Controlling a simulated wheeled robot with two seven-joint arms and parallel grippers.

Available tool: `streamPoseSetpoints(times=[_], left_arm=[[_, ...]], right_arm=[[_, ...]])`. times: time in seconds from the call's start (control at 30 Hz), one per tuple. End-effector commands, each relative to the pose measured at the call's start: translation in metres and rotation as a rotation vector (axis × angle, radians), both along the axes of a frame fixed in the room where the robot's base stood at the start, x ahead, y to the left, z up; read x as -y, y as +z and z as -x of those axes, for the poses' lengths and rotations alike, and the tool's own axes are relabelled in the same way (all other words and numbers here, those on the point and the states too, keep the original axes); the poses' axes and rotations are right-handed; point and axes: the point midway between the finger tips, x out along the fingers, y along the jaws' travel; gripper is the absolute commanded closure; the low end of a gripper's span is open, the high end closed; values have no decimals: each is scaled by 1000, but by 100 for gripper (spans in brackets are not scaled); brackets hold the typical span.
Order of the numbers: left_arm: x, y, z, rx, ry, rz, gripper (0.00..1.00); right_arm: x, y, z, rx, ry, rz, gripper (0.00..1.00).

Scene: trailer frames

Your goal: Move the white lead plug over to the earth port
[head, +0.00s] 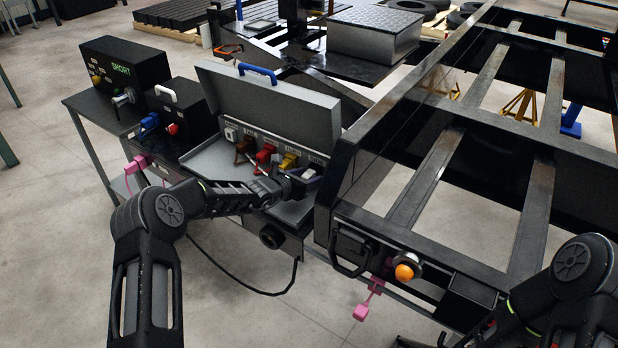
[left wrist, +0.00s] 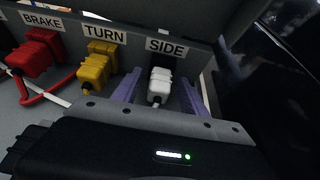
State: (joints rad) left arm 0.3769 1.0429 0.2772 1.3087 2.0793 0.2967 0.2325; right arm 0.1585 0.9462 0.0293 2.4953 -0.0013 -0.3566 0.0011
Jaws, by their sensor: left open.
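The white plug (left wrist: 160,85) sits at the port labelled SIDE (left wrist: 166,46), at the right end of the port row in the left wrist view. My left gripper (left wrist: 158,88) is open. Its two purple fingers stand on either side of the white plug, with a visible gap to each. In the head view my left gripper (head: 301,177) is at the right end of the open grey case (head: 222,88). No label reading EARTH is legible; a pale fitting (head: 231,133) is at the row's left end. My right arm is at the lower right; its fingertips are unclear.
A yellow plug (left wrist: 97,66) at TURN and a red plug (left wrist: 37,52) at BRAKE sit left of the white plug. The black trailer frame (head: 345,165) stands close to the case's right. A black box marked SHORT (head: 124,74) is on the left.

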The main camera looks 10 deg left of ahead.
Motion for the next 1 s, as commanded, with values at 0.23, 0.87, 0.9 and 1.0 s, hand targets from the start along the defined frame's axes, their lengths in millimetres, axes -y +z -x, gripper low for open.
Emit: streamPoseSetpoints(times=[0.23, 0.87, 0.9, 1.0], left_arm=[[0, -1, 0, 0, 0, 0, 49], [0, 0, 0, 0, 0, 0, 49], [0, 0, 0, 0, 0, 0, 49], [0, 0, 0, 0, 0, 0, 49]], right_arm=[[0, -2, 0, 0, 0, 0, 64], [0, -7, 0, 0, 0, 0, 64], [0, -7, 0, 0, 0, 0, 64], [0, -7, 0, 0, 0, 0, 64]])
